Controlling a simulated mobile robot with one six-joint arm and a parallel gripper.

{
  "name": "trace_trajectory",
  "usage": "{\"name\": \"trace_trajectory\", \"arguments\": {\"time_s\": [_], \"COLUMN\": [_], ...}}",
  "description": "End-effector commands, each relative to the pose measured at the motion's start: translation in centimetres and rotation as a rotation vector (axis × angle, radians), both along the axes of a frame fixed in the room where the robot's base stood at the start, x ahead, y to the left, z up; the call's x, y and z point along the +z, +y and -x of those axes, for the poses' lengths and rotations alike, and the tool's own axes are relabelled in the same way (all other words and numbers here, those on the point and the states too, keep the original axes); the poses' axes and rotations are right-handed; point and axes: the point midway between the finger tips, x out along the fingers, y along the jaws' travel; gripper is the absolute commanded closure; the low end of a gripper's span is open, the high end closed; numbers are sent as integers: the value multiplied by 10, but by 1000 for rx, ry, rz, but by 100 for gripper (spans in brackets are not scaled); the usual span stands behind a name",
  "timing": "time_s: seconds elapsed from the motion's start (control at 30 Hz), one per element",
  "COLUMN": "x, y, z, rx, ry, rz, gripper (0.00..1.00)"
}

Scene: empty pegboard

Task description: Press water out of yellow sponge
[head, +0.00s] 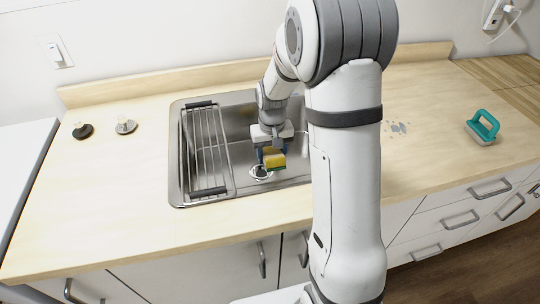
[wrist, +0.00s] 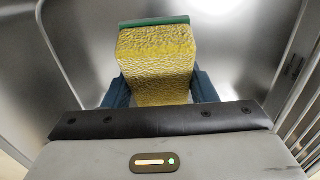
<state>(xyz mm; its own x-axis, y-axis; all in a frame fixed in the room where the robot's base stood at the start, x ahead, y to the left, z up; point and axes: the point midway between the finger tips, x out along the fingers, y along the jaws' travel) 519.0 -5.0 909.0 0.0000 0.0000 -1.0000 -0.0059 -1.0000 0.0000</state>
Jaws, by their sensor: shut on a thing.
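The yellow sponge (head: 274,156) has a green layer on one side and is held over the sink (head: 240,120), above the drain (head: 260,172). My gripper (head: 272,152) is shut on the sponge. In the wrist view the sponge (wrist: 157,62) sits between the two blue fingers of my gripper (wrist: 158,90), with its green edge (wrist: 154,22) at the far end. No water dripping from it can be made out.
A wire rack (head: 207,150) spans the left side of the sink. A teal-handled brush (head: 483,127) stands on the counter at right, with a wet-looking patch (head: 398,128) left of it. Two small stoppers (head: 83,130) (head: 126,126) lie on the left counter.

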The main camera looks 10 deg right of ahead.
Motion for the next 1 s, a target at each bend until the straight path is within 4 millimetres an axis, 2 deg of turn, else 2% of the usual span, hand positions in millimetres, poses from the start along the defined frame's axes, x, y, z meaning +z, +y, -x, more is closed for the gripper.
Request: {"name": "trace_trajectory", "arguments": {"time_s": [0.03,1.0], "x": [7,84], "y": [0,0], "z": [0,0], "rx": [0,1], "ry": [-1,-1], "rz": [0,0], "gripper": [79,79]}}
